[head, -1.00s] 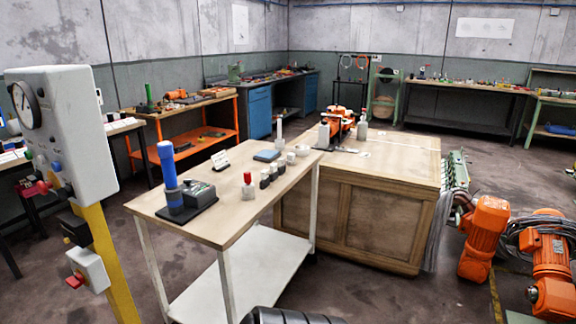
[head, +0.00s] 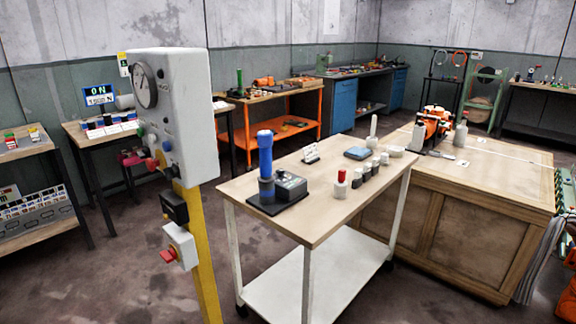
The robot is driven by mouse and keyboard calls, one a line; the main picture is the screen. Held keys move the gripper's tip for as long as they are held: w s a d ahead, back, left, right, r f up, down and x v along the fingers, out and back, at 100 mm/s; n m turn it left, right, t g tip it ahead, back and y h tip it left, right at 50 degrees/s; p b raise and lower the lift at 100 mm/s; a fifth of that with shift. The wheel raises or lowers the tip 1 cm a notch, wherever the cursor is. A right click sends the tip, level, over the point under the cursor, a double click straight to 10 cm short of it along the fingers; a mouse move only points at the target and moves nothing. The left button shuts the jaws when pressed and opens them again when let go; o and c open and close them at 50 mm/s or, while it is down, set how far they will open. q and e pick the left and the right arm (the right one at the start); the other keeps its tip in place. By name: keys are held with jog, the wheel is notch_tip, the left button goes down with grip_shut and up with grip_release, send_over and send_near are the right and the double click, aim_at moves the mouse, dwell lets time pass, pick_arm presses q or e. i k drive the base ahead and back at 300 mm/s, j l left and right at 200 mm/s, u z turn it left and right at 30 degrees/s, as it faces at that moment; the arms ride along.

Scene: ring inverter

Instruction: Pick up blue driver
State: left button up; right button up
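The blue driver (head: 265,155) stands upright on a black base (head: 266,207) beside a grey box (head: 290,184). They are at the left end of a wooden-topped cart (head: 318,232) with white legs. Its lower end sits in a dark collar. Neither of my grippers shows in the head view.
The cart also holds a red-topped piece (head: 340,184) and several small jars. A gauge box (head: 178,110) on a yellow post (head: 199,265) stands close by at the left. A wooden crate (head: 470,235) stands at the right. Bare floor (head: 130,270) shows at the lower left.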

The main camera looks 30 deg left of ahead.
aim_at(265, 138)
jog(key=u, duration=0.95)
